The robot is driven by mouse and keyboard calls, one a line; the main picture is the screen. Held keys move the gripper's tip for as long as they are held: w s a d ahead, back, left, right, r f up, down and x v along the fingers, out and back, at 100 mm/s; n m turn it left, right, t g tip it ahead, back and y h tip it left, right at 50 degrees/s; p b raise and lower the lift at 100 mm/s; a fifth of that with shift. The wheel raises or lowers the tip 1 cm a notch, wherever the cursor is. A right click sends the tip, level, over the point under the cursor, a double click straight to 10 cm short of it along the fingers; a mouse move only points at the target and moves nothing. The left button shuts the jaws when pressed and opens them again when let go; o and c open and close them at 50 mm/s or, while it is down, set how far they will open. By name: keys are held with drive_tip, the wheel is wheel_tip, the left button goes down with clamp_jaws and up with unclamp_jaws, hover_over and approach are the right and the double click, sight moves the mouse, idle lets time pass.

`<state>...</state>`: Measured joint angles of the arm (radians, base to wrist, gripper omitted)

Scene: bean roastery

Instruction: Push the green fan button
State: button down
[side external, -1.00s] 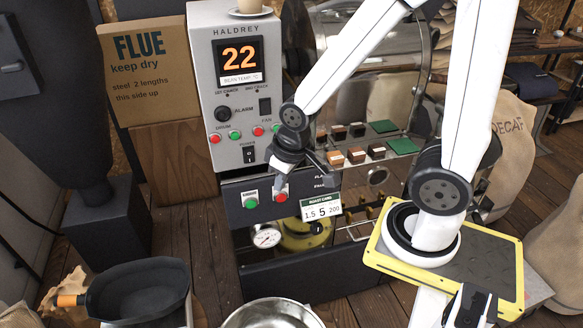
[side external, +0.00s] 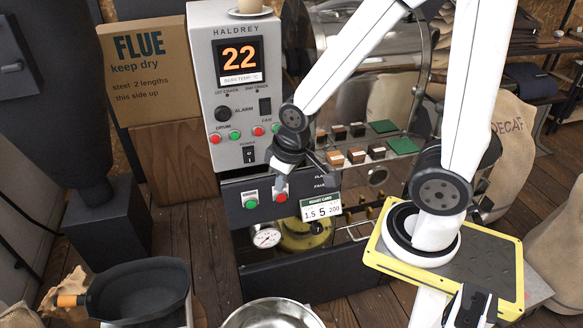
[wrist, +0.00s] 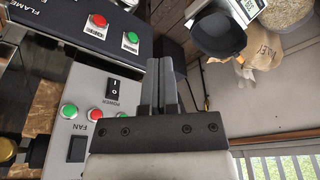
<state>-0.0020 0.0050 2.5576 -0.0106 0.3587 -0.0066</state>
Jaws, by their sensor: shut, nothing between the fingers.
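The green fan button (wrist: 69,111) is the left one of a red-green pair by the FAN label in the wrist view, left of my gripper (wrist: 163,68). The red fan button (wrist: 95,114) is beside it, nearer my fingers. In the side view the green fan button (side external: 276,129) is at the right edge of the grey control panel (side external: 230,180), close to my wrist. My gripper (side external: 281,173) hangs below that button, in front of the machine and just above the lower red button. Its fingers are shut, with nothing between them, and apart from the fan button.
The power switch (wrist: 113,90) lies between the fan pair and the black lower panel. That panel has another red button (wrist: 98,21) and green button (wrist: 131,38). A roast card (side external: 320,206) and a dark scoop (side external: 140,290) are nearby. A cup stands on the control box.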

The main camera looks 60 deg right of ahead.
drive_tip(key=s+d+f+n+g+h, duration=0.35)
drive_tip(key=d+n+g+h, duration=0.2)
drive_tip(key=n, duration=0.65)
drive_tip(key=w+d+r+n+t+h, duration=0.2)
drive_tip(key=w+n+h, duration=0.4)
drive_tip(key=n+h, duration=0.3)
drive_tip(key=shift+w+d+r+n+t, duration=0.3)
drive_tip(key=shift+d+n+t, duration=0.45)
drive_tip(key=shift+n, duration=0.65)
drive_tip(key=shift+w+d+f, duration=0.1)
drive_tip(key=shift+w, duration=0.1)
drive_tip(key=w+d, duration=0.6)
drive_tip(key=shift+w+d, duration=0.55)
idle(2.4)
drive_tip(key=shift+s+a, duration=0.1)
idle(0.3)
drive_tip(key=shift+s+a, duration=0.45)
drive_tip(key=shift+s, duration=0.05)
